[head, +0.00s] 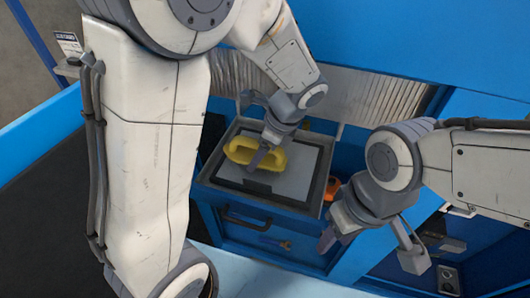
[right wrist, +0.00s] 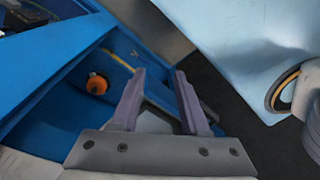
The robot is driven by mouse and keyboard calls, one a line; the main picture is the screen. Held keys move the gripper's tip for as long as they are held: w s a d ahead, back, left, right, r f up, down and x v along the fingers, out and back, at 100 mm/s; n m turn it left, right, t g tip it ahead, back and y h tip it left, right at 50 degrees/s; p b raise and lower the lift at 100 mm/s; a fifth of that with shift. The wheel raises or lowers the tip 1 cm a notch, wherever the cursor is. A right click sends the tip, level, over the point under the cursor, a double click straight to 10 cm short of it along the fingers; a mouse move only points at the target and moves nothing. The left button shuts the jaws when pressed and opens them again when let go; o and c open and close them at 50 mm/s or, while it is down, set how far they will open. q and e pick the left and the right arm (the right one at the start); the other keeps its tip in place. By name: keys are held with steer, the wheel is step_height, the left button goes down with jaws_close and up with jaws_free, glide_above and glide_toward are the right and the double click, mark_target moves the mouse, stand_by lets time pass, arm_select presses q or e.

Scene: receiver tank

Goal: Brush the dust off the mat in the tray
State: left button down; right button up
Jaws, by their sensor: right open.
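The tray (head: 208,170) is set in a blue cabinet in the head view. A grey mat with a dark border (head: 295,180) lies in it; I cannot make out dust. A yellow tool with a looped handle (head: 240,153), probably the brush, is over the mat. My left gripper (head: 258,140) is at this tool, one finger across its front. Whether it is shut on the handle is unclear. My right gripper (head: 368,250) is open and empty, right of and nearer than the tray. In the right wrist view its fingers (right wrist: 160,105) are apart with nothing between.
An orange round part (head: 332,188) is beside the tray's right edge; it also shows in the right wrist view (right wrist: 97,84). A dark handle (head: 245,220) is on the cabinet front. Ribbed metal (head: 350,95) and a blue wall stand behind the tray.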

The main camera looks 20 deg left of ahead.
mark_target(246, 149)
arm_select(q)
steer(key=shift+a+p, duration=0.45)
steer(key=shift+a, duration=1.3)
steer(key=shift+w, duration=0.55)
steer(key=shift+d+f+p, duration=0.1)
steer(key=shift+d+p, duration=1.15)
steer(key=shift+d, duration=2.5)
steer(key=shift+s+d+p, duration=0.1)
steer(key=shift+d+p, duration=0.5)
steer(key=shift+d, duration=0.9)
steer(key=shift+d+p, duration=0.55)
steer(key=shift+d, duration=1.45)
steer(key=shift+p, duration=0.3)
steer(key=shift+a, duration=3.6)
steer(key=shift+a+p, duration=0.3)
steer(key=shift+a, duration=1.45)
steer(key=shift+a+f, duration=0.15)
steer(key=shift+a, duration=1.7)
